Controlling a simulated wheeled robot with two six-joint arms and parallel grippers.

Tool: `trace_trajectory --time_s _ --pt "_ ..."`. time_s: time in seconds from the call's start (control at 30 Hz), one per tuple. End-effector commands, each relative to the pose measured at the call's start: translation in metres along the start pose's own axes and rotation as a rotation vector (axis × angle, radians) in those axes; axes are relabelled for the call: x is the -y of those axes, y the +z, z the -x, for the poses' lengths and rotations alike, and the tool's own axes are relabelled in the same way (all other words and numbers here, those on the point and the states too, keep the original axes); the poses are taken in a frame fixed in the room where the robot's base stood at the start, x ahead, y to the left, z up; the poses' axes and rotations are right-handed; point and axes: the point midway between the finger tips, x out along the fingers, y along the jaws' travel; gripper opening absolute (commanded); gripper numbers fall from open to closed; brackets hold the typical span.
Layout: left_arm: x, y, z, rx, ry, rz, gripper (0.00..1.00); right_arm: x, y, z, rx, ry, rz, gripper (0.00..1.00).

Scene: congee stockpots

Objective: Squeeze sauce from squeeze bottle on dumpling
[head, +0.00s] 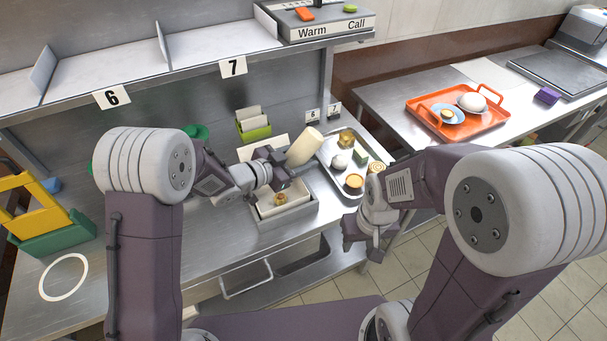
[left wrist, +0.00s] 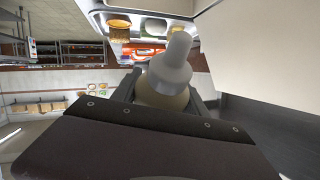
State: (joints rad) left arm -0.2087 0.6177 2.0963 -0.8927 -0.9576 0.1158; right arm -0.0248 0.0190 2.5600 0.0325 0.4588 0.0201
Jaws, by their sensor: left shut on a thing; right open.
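The squeeze bottle (head: 305,146) is cream coloured and tilted, its wide end up and to the right. My left gripper (head: 287,170) is shut on it above the counter. In the left wrist view the bottle (left wrist: 168,78) sits between the fingers with its pale narrower end toward the top. A small brown piece (head: 280,199), which looks like the dumpling, lies in a white dish (head: 296,206) below the left gripper. The bottle's lower end is hidden by the gripper. My right gripper (head: 364,232) is open and empty in front of the counter edge.
A metal tray (head: 334,186) right of the white dish holds several small foods. An orange tray (head: 490,125) with a plate and a white bun stands on the right counter. A green holder (head: 254,133) stands behind. The left counter front is mostly clear.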

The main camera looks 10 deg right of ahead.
Motion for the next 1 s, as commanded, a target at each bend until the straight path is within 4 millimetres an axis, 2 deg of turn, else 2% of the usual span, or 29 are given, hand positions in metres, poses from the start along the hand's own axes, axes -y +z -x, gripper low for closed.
trace_trajectory --time_s 0.03,0.6,0.8,1.0 --pt "-0.002 0.011 -0.003 -0.019 -0.004 0.001 0.33 -0.001 0.003 -0.026 0.000 0.000 0.000 0.43" --pt "0.001 0.010 0.007 -0.198 -0.027 0.054 0.33 -0.003 0.017 -0.165 0.000 0.000 0.000 0.43" --pt "0.003 0.006 0.010 -0.256 -0.035 0.074 0.33 -0.004 0.021 -0.204 0.000 0.000 0.000 0.43" --pt "0.004 -0.001 0.014 -0.285 -0.037 0.085 0.33 -0.004 0.023 -0.218 0.000 0.000 0.000 0.43"
